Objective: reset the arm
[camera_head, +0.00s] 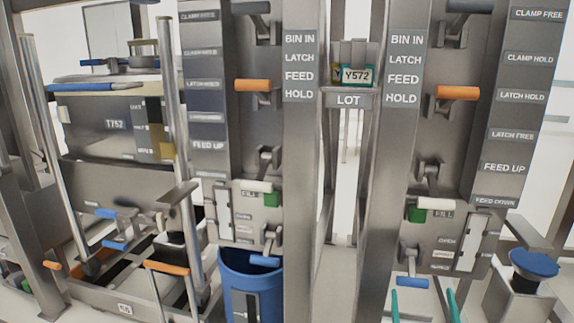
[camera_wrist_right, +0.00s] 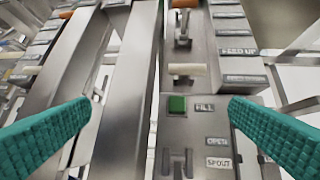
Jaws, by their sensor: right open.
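My right gripper (camera_head: 424,306) shows as two teal fingers at the bottom edge of the head view, in front of the right-hand machine panel. In the right wrist view my right gripper (camera_wrist_right: 160,108) is open, its fingers wide apart with nothing between them. Beyond the gap are a green button (camera_wrist_right: 177,104) and the panel labelled FILL, OPEN and SPOUT. The fingers appear apart from the panel. My left gripper does not show in the head view.
The right panel has an orange handle (camera_head: 458,92), a white handle (camera_head: 436,204) and a blue handle (camera_head: 412,283). A steel post (camera_head: 383,190) stands left of it. A blue bin (camera_head: 236,285) is under the left panel. A round blue knob (camera_head: 534,264) is at lower right.

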